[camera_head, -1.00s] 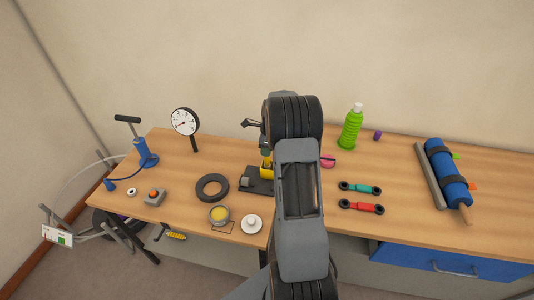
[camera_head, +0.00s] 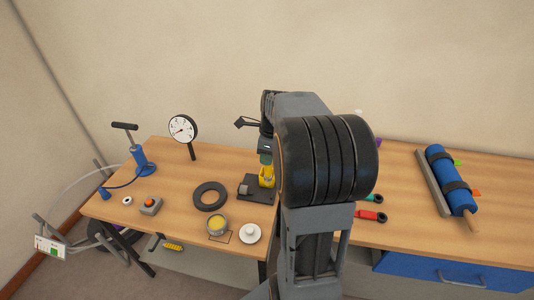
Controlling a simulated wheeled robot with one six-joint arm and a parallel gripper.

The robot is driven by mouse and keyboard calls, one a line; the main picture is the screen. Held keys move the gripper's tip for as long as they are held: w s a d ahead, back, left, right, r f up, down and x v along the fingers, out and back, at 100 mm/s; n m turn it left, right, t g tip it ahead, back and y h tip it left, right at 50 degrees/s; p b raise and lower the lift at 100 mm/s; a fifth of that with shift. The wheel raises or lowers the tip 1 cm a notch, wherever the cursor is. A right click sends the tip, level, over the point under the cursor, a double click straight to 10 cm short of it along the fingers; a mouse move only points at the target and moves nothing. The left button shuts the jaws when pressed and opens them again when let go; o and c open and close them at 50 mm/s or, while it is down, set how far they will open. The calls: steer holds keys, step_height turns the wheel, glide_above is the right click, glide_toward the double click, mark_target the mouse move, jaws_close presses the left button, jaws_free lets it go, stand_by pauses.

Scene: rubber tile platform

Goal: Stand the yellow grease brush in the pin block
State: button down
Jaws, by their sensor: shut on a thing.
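The yellow grease brush (camera_head: 267,176) shows as a small yellow shape below my gripper (camera_head: 266,157), which is shut on it. The brush is roughly upright at the dark block (camera_head: 258,195), which has a grey cylinder on its left side and looks like the pin block. My arm covers the right side of this spot. I cannot tell whether the brush is in the block, in front of it or just above it. The bristles cannot be made out.
A black ring (camera_head: 210,197), a yellow-filled tin (camera_head: 217,227) and a white lidded dish (camera_head: 249,233) lie left and in front of the block. A dial gauge (camera_head: 183,130) and blue pump (camera_head: 141,160) stand further left. A blue roll (camera_head: 451,181) lies right.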

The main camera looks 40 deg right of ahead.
steer(key=r+p, duration=0.1)
steer(key=p, duration=0.1)
steer(key=s+p, duration=0.1)
steer(key=shift+a+r+p, duration=0.25)
steer(key=shift+r+p, duration=0.15)
steer(key=w+d+f+p, duration=0.1)
steer(key=w+d+p, duration=0.6)
steer(key=w, duration=0.3)
steer(key=shift+w+d+f+p, duration=0.15)
steer(key=shift+w+f+p, duration=0.15)
steer(key=shift+p, duration=0.3)
steer(key=shift+f+b, duration=1.85)
steer(key=shift+f, duration=1.05)
step_height(320, 180, down, 7)
steer(key=b, duration=0.3)
steer(key=shift+r+b, duration=0.2)
steer(key=shift+b, duration=0.2)
stand_by(1.1)
steer(key=c, duration=0.8)
jaws_free()
steer(key=shift+c, duration=0.2)
